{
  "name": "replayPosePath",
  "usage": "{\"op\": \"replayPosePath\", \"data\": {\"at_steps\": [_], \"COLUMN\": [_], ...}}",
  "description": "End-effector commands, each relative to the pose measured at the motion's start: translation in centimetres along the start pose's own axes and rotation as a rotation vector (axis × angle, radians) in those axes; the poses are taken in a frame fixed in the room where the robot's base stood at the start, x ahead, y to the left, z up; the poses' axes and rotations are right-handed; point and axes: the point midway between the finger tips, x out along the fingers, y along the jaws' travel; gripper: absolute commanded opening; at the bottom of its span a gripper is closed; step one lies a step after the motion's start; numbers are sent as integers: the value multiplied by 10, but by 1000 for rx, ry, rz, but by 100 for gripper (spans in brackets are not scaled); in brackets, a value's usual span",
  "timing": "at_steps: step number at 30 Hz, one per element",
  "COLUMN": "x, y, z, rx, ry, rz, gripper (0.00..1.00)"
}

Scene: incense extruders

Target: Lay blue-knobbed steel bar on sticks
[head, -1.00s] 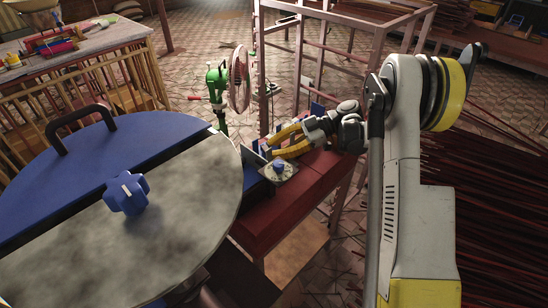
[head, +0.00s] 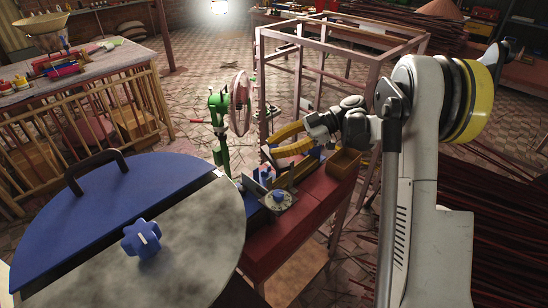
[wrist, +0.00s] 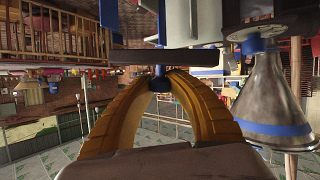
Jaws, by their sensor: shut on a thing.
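My gripper (head: 270,143) has yellow curved fingers. In the wrist view (wrist: 160,78) its fingertips meet on a blue knob (wrist: 158,83), under a flat dark grey steel bar (wrist: 165,57) that runs across the picture. In the head view the gripper is above the far left part of a red bench, near a blue-and-grey device (head: 262,178). The bar is hard to make out there. Many thin dark red sticks (head: 468,238) lie in a mass at the right; whether sticks lie under the bar is hidden.
A large round blue-and-grey lid (head: 190,255) with a blue knob fills the near left. The red bench (head: 310,198) carries a wooden tray (head: 346,160). A green fan (head: 219,125) and a pinkish frame (head: 372,72) stand behind. A metal cone (wrist: 268,95) is close right in the wrist view.

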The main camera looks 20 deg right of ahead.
Motion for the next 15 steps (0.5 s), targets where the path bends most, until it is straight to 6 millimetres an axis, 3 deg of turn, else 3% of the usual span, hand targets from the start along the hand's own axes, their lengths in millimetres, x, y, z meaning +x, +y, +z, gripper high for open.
{"op": "replayPosePath", "data": {"at_steps": [1, 6, 15], "x": [-5, -16, -20], "y": [2, 6, 9], "z": [-14, -40, -57], "rx": [0, 0, 9], "ry": [1, 1, -2], "rz": [0, 0, 22], "gripper": [0, 0, 0]}}
